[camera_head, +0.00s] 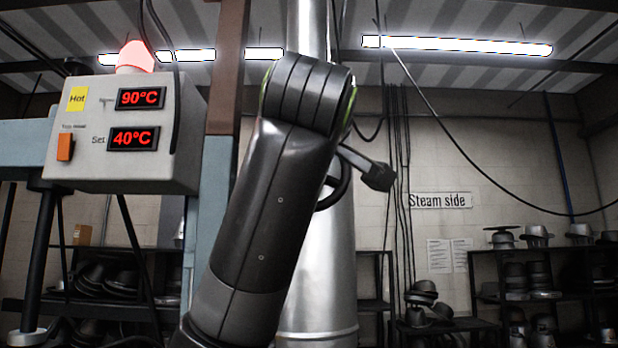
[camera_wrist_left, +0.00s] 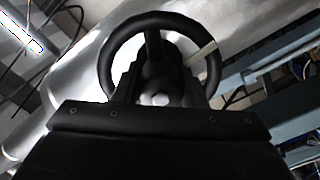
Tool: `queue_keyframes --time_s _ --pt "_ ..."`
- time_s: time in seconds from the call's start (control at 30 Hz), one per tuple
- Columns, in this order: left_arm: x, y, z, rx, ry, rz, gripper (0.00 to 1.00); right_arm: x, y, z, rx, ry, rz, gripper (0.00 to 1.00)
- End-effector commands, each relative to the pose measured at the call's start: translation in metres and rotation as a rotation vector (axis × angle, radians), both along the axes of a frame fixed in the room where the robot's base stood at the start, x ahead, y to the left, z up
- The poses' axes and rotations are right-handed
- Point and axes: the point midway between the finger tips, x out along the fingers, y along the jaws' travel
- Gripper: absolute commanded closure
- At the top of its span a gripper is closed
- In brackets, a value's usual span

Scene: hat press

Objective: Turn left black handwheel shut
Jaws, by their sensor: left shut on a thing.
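The black handwheel (camera_wrist_left: 160,19) fills the upper middle of the left wrist view, a round rim with a spoke running to its hub. My left gripper (camera_wrist_left: 158,80) is shut on the handwheel, with its fingers either side of the hub area; the exact contact is dark and hard to see. In the head view a small curved part of the black handwheel (camera_head: 343,188) shows beside the silver column, and my arm hides the rest of it and my left gripper. My right gripper is in neither view.
A silver pipe (camera_head: 336,270) rises behind my arm. A grey control box (camera_head: 185,160) at the left reads 90°C and set 40°C, with a lit red lamp (camera_head: 136,57). A dark rod with a blocky end (camera_head: 378,177) juts out right of my arm. Hat shelves stand behind.

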Motion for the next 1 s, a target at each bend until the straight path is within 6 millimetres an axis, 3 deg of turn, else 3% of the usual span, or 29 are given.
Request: queue_keyframes --time_s 1.0 --pt "0.001 0.001 -0.003 0.965 0.003 -0.001 0.85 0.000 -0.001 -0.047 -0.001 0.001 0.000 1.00"
